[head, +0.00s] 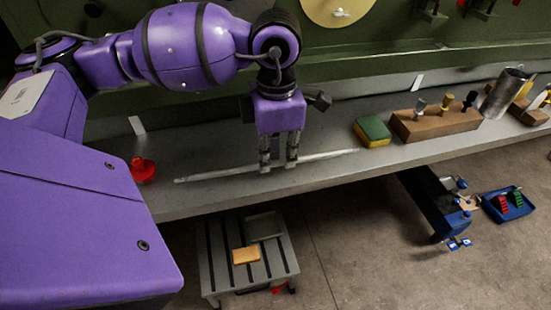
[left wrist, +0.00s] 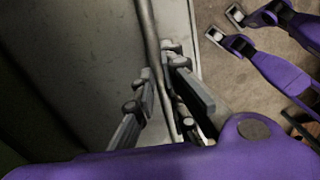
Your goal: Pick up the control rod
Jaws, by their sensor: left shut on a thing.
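The control rod (head: 222,171) is a long, thin, pale grey rod lying lengthwise along the grey workbench, near its front edge. My left gripper (head: 278,164) points down over the bench and is shut on the rod around its middle. In the left wrist view the rod (left wrist: 151,35) runs between the two finger ends of the left gripper (left wrist: 160,68). Whether the rod touches the bench or is slightly above it, I cannot tell.
A red object (head: 142,171) stands near the rod's left end. A green and yellow sponge (head: 373,131) and a wooden block (head: 434,124) holding tools sit to the right, with a metal cup (head: 503,94) beyond. Below are a slatted stool (head: 214,272) and a blue tray (head: 508,204).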

